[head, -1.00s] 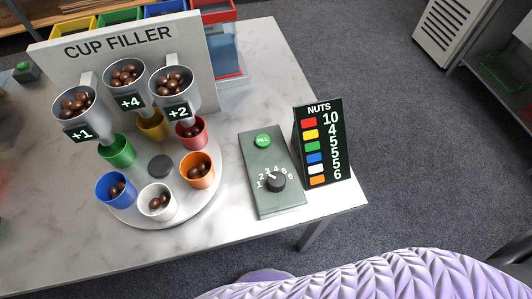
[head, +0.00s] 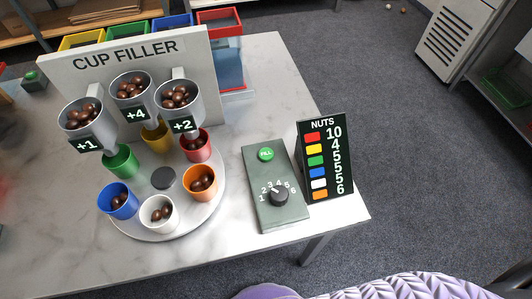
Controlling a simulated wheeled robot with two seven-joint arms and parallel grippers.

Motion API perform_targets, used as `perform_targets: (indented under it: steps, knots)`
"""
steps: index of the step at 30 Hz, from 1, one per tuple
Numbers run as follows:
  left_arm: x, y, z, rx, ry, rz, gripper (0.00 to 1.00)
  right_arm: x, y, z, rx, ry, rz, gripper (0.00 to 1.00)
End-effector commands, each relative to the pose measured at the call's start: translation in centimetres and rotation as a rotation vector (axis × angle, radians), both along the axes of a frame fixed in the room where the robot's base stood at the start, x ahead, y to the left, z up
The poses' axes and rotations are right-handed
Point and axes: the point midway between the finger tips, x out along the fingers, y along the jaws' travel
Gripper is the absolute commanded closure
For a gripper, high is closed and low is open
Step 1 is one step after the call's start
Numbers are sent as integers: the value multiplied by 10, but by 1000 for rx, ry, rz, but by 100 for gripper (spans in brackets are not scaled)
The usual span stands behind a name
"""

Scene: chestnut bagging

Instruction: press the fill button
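The green fill button (head: 266,154) sits at the far end of a grey-green control box (head: 264,215) on the marble table. The cup filler (head: 130,60) has three hoppers of nuts marked +1 (head: 82,118), +4 (head: 131,90) and +2 (head: 179,101). Below them a round turntable (head: 190,222) carries blue, white, orange, red, yellow and green cups; several visibly hold nuts. Neither of my grippers is in view.
A black nuts sign (head: 327,160) stands right of the control box, listing a number for each colour. Coloured bins, including a red one (head: 220,22), stand behind the filler. Another green button box (head: 34,80) is at the far left. Table (head: 262,90) behind the control box is clear.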

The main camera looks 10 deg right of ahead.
Motion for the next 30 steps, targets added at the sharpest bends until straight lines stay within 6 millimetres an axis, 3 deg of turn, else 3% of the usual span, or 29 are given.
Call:
perform_targets:
  steps: [1,3,30]
  knots:
    - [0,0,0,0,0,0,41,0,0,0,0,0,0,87]
    - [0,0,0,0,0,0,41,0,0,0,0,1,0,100]
    - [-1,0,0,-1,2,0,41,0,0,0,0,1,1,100]
